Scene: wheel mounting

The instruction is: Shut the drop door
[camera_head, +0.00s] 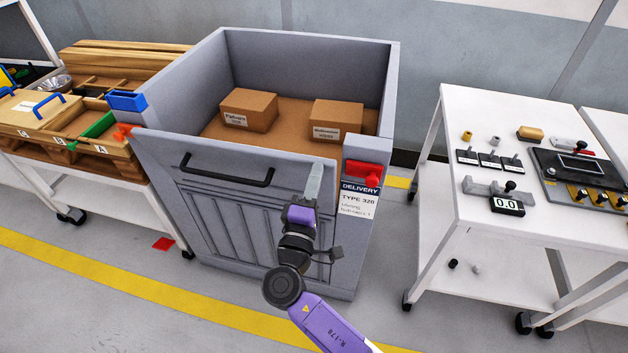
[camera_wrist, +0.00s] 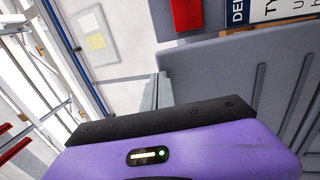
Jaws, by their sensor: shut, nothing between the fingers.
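The drop door (camera_head: 225,215) is the grey ribbed front panel of a grey delivery bin (camera_head: 390,85). It stands near upright; I cannot tell whether it is flush with the bin's front. A black bar handle (camera_head: 226,172) runs across its upper part. A red latch (camera_head: 363,173) sits on the right post and an orange latch (camera_head: 126,130) on the left. My gripper (camera_head: 316,170) is shut and empty, in front of the door's upper right. In the wrist view its fingers (camera_wrist: 158,90) are beside the door (camera_wrist: 225,75), below the red latch (camera_wrist: 186,14). Contact is unclear.
Two cardboard boxes (camera_head: 248,109) (camera_head: 337,119) lie inside the bin. A white table (camera_head: 440,150) with gauges stands to the right, and a wooden parts rack (camera_head: 60,145) to the left.

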